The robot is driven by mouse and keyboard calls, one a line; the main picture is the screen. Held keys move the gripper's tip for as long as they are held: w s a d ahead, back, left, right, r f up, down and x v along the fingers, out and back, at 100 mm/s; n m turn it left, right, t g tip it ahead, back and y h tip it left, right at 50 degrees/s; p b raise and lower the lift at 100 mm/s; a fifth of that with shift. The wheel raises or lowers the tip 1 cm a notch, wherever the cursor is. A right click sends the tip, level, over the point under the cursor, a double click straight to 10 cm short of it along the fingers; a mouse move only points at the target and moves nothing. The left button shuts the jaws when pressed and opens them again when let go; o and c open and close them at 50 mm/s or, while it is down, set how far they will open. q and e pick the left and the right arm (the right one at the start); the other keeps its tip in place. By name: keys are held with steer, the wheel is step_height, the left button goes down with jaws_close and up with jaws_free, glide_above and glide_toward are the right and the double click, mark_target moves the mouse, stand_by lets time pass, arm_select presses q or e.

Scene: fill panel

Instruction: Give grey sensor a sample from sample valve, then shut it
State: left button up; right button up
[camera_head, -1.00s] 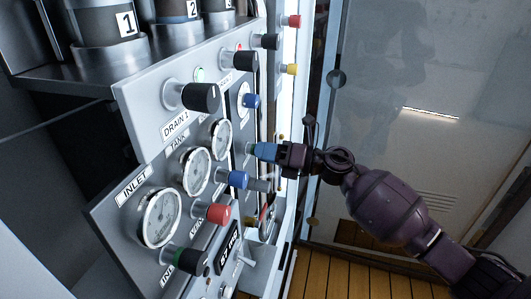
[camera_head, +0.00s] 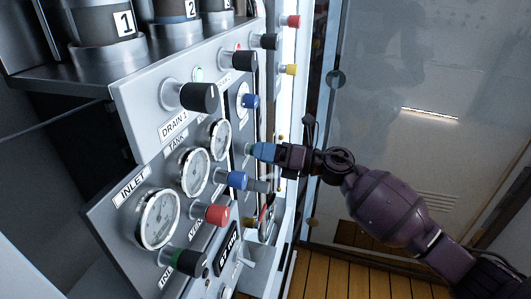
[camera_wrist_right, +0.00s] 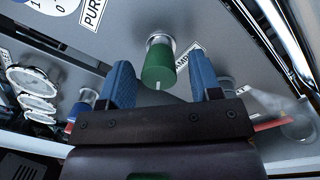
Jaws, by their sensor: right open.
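The sample valve has a green knob (camera_wrist_right: 158,66) with a pale line on it, on a metal stem in the right wrist view. A partly hidden label (camera_wrist_right: 190,55), with letters like "AMPLE", is beside it. My right gripper (camera_wrist_right: 162,72) has its two blue fingers open, one on each side of the knob; I cannot tell whether they touch it. In the head view my right gripper (camera_head: 258,151) is at the panel's right part, and its fingers hide the knob. I cannot make out the grey sensor for certain. My left gripper is not in view.
The grey panel (camera_head: 143,113) carries several gauges and coloured knobs. A blue knob (camera_head: 232,180) and a red knob (camera_head: 213,214) stick out below my right gripper. A clear, blurred part (camera_wrist_right: 285,108) lies right of the fingers. A glass pane (camera_head: 430,70) is at the right.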

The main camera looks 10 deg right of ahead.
arm_select(q)
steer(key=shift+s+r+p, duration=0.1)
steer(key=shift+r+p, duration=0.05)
steer(key=shift+p, duration=0.15)
arm_select(e)
steer(key=v, duration=1)
steer(key=shift+s+d, duration=0.15)
steer(key=shift+d, duration=0.25)
arm_select(q)
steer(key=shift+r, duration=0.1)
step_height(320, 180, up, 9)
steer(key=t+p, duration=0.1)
steer(key=p, duration=0.9)
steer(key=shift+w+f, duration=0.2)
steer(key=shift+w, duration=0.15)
arm_select(e)
steer(key=s+d+f+n+t+h, duration=0.1)
steer(key=s+d+f+n+h, duration=0.2)
steer(key=s+n, duration=0.7)
steer(key=s+d+f+n+t+h, duration=0.2)
steer(key=s+f+n+h, duration=0.6)
steer(key=s, duration=0.8)
steer(key=s+d+f+n+t+h, duration=0.1)
steer(key=s+d+f+n+h, duration=0.4)
steer(key=s+n, duration=0.8)
steer(key=shift+s+d+f+n+h, duration=0.15)
steer(key=shift+d+f+n+h, duration=0.3)
steer(key=shift+f, duration=0.45)
